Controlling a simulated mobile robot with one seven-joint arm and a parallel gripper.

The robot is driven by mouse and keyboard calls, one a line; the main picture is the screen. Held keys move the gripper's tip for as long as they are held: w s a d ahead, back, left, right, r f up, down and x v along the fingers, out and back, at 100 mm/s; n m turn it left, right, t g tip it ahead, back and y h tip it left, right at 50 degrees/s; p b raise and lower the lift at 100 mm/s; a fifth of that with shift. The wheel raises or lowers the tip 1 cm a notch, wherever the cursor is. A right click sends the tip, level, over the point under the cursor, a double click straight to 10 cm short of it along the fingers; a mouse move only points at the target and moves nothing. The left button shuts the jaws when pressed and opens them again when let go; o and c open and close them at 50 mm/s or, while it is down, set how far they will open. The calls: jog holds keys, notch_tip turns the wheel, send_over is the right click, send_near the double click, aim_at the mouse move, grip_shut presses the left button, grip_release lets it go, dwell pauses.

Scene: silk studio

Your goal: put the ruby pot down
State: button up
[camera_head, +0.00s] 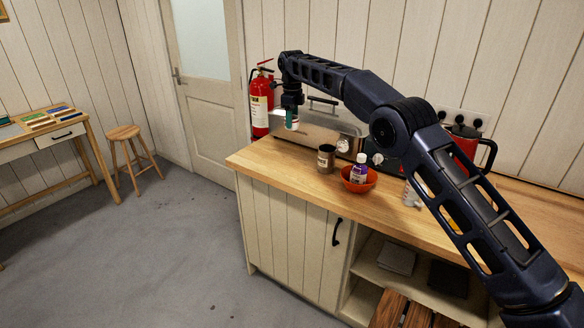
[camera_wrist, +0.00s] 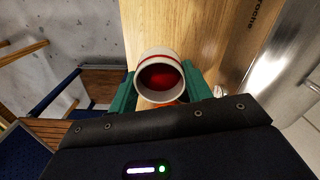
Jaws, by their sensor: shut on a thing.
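The ruby pot is a small white pot with a red band and red inside. In the wrist view the pot (camera_wrist: 160,57) sits between the green pads of my gripper (camera_wrist: 161,86), its open mouth towards the camera. In the head view my gripper (camera_head: 291,113) points down over the far left part of the wooden counter (camera_head: 262,157), and a little of the pot (camera_head: 292,125) shows below the fingers. My gripper is shut on it. The pot appears to be above the counter, but the exact gap cannot be told.
A metal cup (camera_head: 326,159) and an orange bowl (camera_head: 358,180) holding a purple bottle (camera_head: 359,167) stand on the counter to the right. A steel machine (camera_head: 320,128) stands behind. A red fire extinguisher (camera_head: 261,101) is beyond. The counter's left front corner is clear.

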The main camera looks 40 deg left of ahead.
notch_tip(320, 180, down, 19)
jog(key=shift+r, duration=0.1)
dwell(0.5)
jog(key=o, duration=1)
jog(key=shift+f, duration=0.2)
notch_tip(320, 180, up, 12)
jog(key=shift+r, duration=0.15)
